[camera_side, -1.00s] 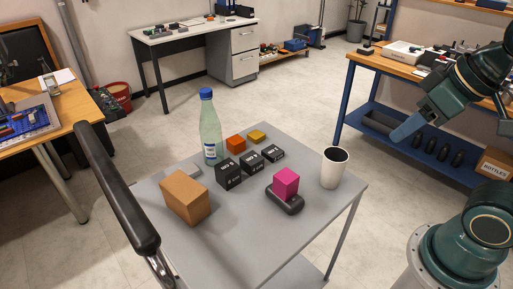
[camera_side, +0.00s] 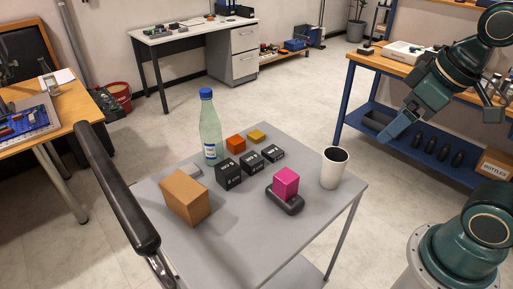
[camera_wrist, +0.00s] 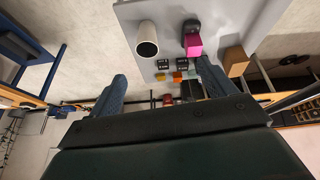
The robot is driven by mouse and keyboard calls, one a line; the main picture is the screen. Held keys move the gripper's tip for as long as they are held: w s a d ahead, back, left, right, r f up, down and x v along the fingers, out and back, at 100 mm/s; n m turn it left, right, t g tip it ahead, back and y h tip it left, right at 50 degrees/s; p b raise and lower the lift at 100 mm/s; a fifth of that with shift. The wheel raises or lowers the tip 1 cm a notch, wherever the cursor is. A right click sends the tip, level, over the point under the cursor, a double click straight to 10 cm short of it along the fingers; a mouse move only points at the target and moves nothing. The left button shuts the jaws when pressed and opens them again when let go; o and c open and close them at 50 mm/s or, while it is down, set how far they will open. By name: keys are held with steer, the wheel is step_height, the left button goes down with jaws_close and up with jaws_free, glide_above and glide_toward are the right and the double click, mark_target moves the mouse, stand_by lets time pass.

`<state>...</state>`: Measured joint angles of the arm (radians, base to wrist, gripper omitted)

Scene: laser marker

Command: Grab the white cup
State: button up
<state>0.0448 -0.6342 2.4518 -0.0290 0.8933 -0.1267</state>
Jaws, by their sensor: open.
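The white cup (camera_side: 334,168) stands upright near the right corner of the grey cart top (camera_side: 240,254). It has a dark inside. In the wrist view the cup (camera_wrist: 147,38) shows above and between my two fingers, apart from them. My gripper (camera_wrist: 162,84) is open, with its fingers spread and nothing between them. In the side view my gripper (camera_side: 398,128) hangs in the air to the right of the cart, higher than the cup and clear of it. The far finger is partly hidden there.
On the cart, a magenta cube (camera_side: 286,181) sits on a dark base left of the cup. Black boxes (camera_side: 228,174), orange and yellow blocks, a bottle (camera_side: 209,130) and a cardboard-coloured box (camera_side: 185,197) stand farther left. A blue-framed workbench (camera_side: 440,152) stands behind my gripper.

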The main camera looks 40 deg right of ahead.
steer(key=w+d+f+n+g, duration=0.1)
steer(key=w+d+f+n, duration=0.1)
steer(key=w, duration=0.3)
steer(key=w+d+f+n+g+y, duration=0.1)
steer(key=w+d+f+n+g, duration=0.1)
steer(key=w+d+f+n, duration=0.1)
steer(key=shift+w+d+f+n+g, duration=0.25)
steer(key=shift+w+f+n, duration=0.8)
steer(key=shift+w, duration=0.75)
steer(key=shift+a+f+m, duration=0.1)
steer(key=shift+f+m, duration=0.05)
steer(key=shift+m, duration=0.1)
glide_above(332, 169)
steer(key=d, duration=0.3)
step_height(332, 169, down, 8)
steer(key=shift+w+f, duration=0.2)
steer(key=shift+w, duration=0.25)
steer(key=shift+d, duration=0.1)
steer(key=shift+w+a+f, duration=0.15)
steer(key=shift+f, duration=1.15)
steer(key=shift+w+a+f, duration=0.15)
steer(key=shift+f, duration=1.1)
steer(key=c, duration=0.7)
